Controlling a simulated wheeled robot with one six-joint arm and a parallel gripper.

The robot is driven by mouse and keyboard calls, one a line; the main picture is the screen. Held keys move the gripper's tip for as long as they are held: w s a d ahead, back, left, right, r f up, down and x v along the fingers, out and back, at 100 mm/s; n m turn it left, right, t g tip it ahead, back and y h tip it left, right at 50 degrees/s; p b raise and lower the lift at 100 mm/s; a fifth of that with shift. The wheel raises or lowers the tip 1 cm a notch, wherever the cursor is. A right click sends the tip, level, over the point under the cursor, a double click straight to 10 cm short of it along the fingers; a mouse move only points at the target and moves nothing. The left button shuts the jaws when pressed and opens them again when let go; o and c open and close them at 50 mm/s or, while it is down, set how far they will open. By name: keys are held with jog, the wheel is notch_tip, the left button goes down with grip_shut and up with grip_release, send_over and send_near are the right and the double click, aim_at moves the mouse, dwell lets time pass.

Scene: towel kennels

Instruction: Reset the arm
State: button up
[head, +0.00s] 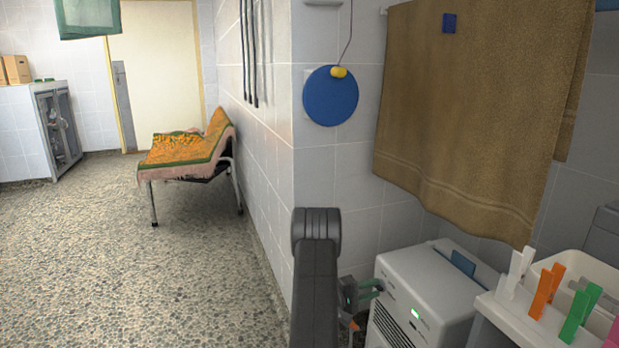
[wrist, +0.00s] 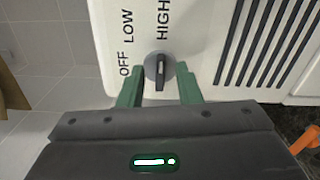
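My gripper (head: 372,290) is at the left side of the white machine (head: 437,285) in the head view. In the wrist view, its two green fingers (wrist: 160,84) stand apart on either side of a grey dial (wrist: 160,68) on the machine's white panel. The gripper is open, with the dial's narrow ridge between the fingers and no grip on it visible. Whether a finger touches the dial's rim I cannot tell. The panel reads OFF, LOW and HIGH; the ridge lines up roughly with HIGH. A green light shows on the machine in the head view.
A brown towel (head: 478,110) hangs above the machine. A counter (head: 520,322) at the right holds coloured clips and a white bin (head: 585,275). A tiled wall corner stands just behind my arm. A cloth-covered bench (head: 185,155) is farther left; the pebbled floor (head: 130,265) is clear.

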jog(key=shift+r+n, duration=0.1)
jog(key=shift+n, duration=1.1)
jog(key=n+p, duration=0.2)
jog(key=shift+r+n, duration=0.2)
jog(key=shift+n, duration=0.1)
jog(key=n+p, duration=0.3)
jog(key=shift+p, duration=0.3)
jog(key=shift+w+n+p, duration=0.1)
jog(key=shift+n+p, duration=0.65)
jog(key=shift+n, duration=0.25)
jog(key=shift+f, duration=0.1)
